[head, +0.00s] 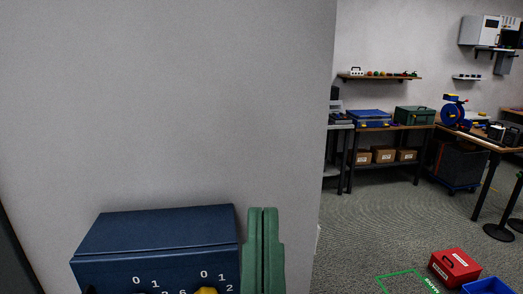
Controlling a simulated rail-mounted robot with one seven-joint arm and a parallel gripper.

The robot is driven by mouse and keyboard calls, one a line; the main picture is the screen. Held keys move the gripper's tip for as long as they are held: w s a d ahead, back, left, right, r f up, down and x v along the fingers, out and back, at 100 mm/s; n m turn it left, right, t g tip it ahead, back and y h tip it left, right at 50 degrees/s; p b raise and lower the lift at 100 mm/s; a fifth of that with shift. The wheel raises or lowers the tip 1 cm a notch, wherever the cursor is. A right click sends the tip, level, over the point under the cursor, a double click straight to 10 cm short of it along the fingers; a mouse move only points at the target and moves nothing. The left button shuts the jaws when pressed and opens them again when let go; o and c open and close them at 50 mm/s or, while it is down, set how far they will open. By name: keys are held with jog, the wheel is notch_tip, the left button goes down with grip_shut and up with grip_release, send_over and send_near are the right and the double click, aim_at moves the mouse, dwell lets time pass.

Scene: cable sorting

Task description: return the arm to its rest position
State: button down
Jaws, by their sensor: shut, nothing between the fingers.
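My gripper is not in the head view, and no part of my arm can be made out for sure. How the arm is posed cannot be told from this view.
A dark blue box (160,232) with white digits stands at the bottom, beside an upright green object (263,250), before a grey wall (170,100). At right are a workbench (400,128), a table (485,138), a red box (454,267) and a blue bin (488,287). Carpet (390,220) between is clear.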

notch_tip(320, 180, up, 33)
jog(key=p, duration=2.8)
jog(key=shift+a+f, duration=0.2)
jog(key=shift+a, duration=0.05)
